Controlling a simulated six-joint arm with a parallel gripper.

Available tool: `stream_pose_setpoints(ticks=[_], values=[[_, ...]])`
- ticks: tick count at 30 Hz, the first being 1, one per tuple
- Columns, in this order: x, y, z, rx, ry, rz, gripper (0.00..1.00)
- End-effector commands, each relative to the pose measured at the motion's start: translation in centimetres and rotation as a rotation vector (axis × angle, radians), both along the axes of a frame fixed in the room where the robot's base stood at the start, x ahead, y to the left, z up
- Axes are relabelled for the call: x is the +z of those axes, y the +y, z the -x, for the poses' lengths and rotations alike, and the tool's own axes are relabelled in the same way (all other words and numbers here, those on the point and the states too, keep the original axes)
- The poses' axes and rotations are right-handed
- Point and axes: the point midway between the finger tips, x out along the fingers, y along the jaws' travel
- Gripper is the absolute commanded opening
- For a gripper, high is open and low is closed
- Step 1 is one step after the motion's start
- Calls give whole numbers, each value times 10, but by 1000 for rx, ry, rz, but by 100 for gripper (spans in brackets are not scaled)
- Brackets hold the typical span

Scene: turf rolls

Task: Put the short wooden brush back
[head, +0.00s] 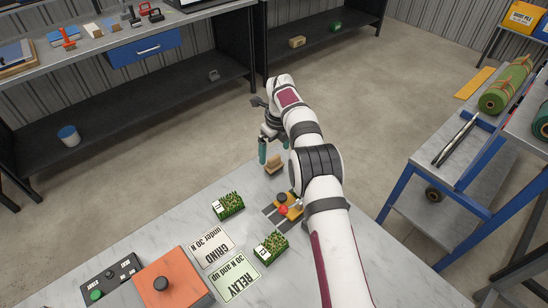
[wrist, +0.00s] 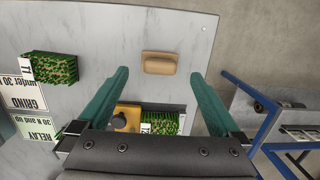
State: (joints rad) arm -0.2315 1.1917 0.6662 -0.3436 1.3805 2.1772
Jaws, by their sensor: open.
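The short wooden brush (head: 274,164) is a small tan block lying on the marble-topped table near its far edge. In the wrist view the brush (wrist: 159,63) lies crosswise, with clear table around it. My gripper (head: 268,153) is open and empty, its teal fingers pointing down near the brush. In the wrist view the brush lies ahead, between the lines of the two fingertips (wrist: 160,75), with a gap at each side. I cannot tell the height between fingertips and brush.
Turf pieces (head: 229,206) (head: 271,248), a GRIND card (head: 212,246), a RELAY card (head: 235,277) and a yellow device (head: 287,205) with a black knob share the table. An orange block (head: 172,283) stands front left. A blue-framed rack (head: 431,163) is at right.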

Motion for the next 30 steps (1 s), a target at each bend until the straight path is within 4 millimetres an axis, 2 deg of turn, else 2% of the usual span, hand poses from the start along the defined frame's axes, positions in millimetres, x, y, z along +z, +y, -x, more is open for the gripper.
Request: stream_pose_setpoints(ticks=[1,6,9,16,17,19,20,21,23,25,26,27,30], values=[[16,-1,1,-1,-3,-1,100],[57,-4,5,-1,-2,-1,100],[71,-5,7,0,-1,0,100],[84,-8,11,23,-1,2,100],[91,-11,14,53,-2,3,100],[117,-23,33,182,-3,10,100],[132,-30,46,262,-4,14,100],[153,-42,69,387,-6,21,100],[180,-59,113,597,-11,27,100],[201,-78,176,855,-22,31,100],[206,-86,205,969,-29,31,100],[208,-94,246,1118,-39,30,100],[195,-106,341,1455,-74,26,100]])
